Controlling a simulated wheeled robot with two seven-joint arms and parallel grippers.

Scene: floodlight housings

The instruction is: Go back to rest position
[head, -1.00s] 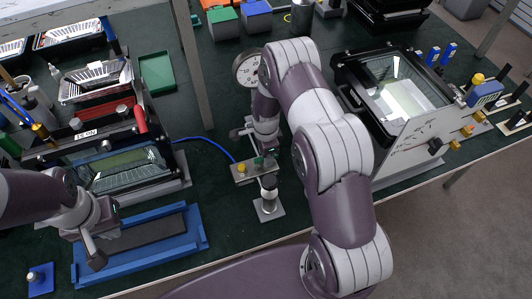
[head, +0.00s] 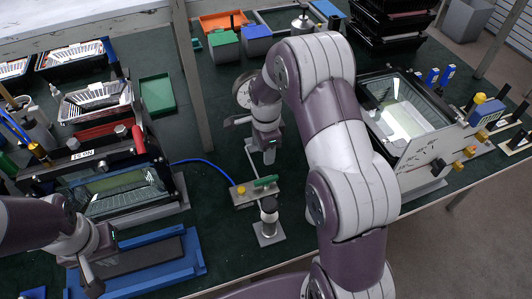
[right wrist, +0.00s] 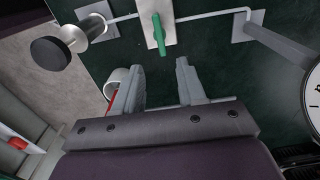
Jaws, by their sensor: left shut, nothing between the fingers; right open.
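My right gripper (head: 268,156) is open and empty, behind and above the small valve plate (head: 246,195) in the head view. In the right wrist view its two fingers (right wrist: 158,82) are apart with only dark bench top between them. The green valve lever (head: 265,182) is apart from the fingers; it also shows in the right wrist view (right wrist: 160,34). My left gripper (head: 93,281) is shut and empty, at the left edge of the blue tray with a dark pad (head: 195,264). My right arm hides part of the bench middle.
A round gauge (head: 242,92) is partly hidden behind my right arm. A small post on a plate (head: 269,222) stands before the valve. A glass-fronted housing (head: 125,190) stands left, and a test box with a white panel (head: 432,148) stands right. A bench upright (head: 190,75) rises behind.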

